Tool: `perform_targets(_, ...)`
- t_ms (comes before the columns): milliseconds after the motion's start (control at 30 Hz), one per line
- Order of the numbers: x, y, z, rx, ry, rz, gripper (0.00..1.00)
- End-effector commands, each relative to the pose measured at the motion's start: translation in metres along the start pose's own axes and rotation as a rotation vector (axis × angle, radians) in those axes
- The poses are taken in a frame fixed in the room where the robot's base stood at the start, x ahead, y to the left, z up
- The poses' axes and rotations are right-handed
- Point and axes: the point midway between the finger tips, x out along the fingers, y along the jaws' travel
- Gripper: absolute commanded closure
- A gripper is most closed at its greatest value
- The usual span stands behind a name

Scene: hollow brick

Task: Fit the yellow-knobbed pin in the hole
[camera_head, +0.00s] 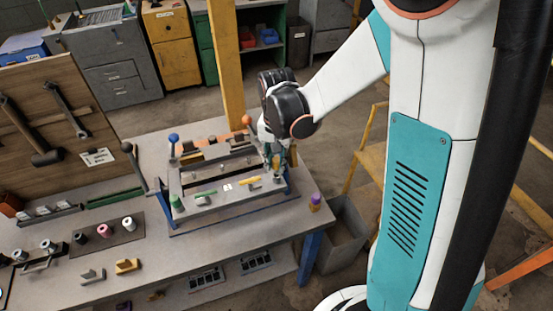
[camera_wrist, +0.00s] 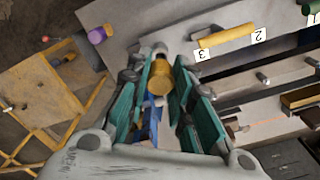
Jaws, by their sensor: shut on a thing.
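My gripper (camera_head: 275,163) is over the right end of the fixture (camera_head: 222,202) on the bench. In the wrist view my gripper (camera_wrist: 158,85) is shut on a yellow knob (camera_wrist: 160,78), taken as the yellow-knobbed pin. The pin's shaft is hidden behind the knob, and the hole is hidden too. I cannot tell whether the tip is in the hole. A yellow bar (camera_head: 248,181) lies on the fixture's front rail; in the wrist view the yellow bar (camera_wrist: 227,37) sits between labels 2 and 3.
Blue (camera_head: 173,138), green (camera_head: 177,202) and orange (camera_head: 247,120) knobs stand at other fixture corners. A yellow post (camera_head: 227,65) rises behind. A tool board (camera_head: 60,125) stands left.

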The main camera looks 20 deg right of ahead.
Motion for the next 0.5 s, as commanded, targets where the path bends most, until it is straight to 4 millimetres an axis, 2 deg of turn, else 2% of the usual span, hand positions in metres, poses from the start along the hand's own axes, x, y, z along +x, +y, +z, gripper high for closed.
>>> perform_targets(500, 0.0092, 0.0, 0.0, 0.0, 0.0, 0.0, 1.0)
